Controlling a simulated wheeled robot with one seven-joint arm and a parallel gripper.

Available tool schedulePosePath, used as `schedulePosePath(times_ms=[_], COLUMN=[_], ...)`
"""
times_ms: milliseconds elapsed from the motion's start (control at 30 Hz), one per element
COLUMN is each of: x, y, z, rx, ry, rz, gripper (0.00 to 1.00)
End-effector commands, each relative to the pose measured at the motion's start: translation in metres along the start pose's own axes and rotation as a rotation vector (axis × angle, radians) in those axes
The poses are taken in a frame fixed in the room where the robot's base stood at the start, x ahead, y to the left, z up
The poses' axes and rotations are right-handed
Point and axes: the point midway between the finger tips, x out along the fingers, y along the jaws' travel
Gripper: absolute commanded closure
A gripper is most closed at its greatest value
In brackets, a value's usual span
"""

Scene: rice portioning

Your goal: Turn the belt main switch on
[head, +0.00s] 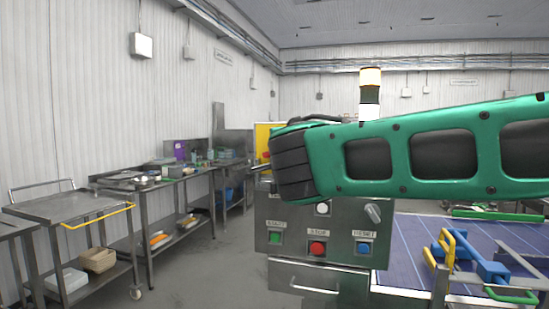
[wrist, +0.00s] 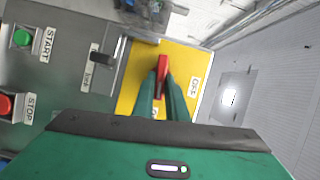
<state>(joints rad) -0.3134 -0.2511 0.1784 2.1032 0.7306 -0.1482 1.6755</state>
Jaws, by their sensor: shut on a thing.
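The belt main switch is a red handle (wrist: 162,66) on a yellow plate (wrist: 135,90) in the wrist view. My gripper (wrist: 163,84) has its two green fingers closed on the handle, one on each side. An OFF label (wrist: 194,88) is on the plate to the right of the handle. Another label, low on the plate between the fingers, is mostly hidden and I cannot read it. In the head view the yellow plate (head: 262,135) shows at the left end of my green arm, which hides much of the switch.
The grey control box (head: 290,262) carries a green START (head: 275,237), red STOP (head: 317,248) and blue RESET button (head: 363,248), plus a grey knob (head: 373,213). The blue belt (head: 415,232) is at right. Steel tables (head: 140,205) line the left wall, with open floor between.

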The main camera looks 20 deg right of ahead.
Motion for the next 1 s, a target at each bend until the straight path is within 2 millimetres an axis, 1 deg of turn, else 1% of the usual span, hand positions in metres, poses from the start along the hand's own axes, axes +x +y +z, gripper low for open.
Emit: schedulePosePath(times_ms=[333, 867, 900, 933, 1000], x=[0.0005, 0.0006, 0.0006, 0.0006, 0.0004], y=[0.0040, 0.0053, 0.0052, 0.0051, 0.0046], z=[0.0011, 0.0012, 0.0011, 0.0011, 0.0009], rx=[0.116, 0.134, 0.134, 0.134, 0.134], ry=[-0.001, 0.000, 0.000, 0.000, 0.000], rz=[-0.045, -0.050, -0.050, -0.050, -0.051], gripper=[1.00, 1.00, 0.78, 0.71, 0.69])
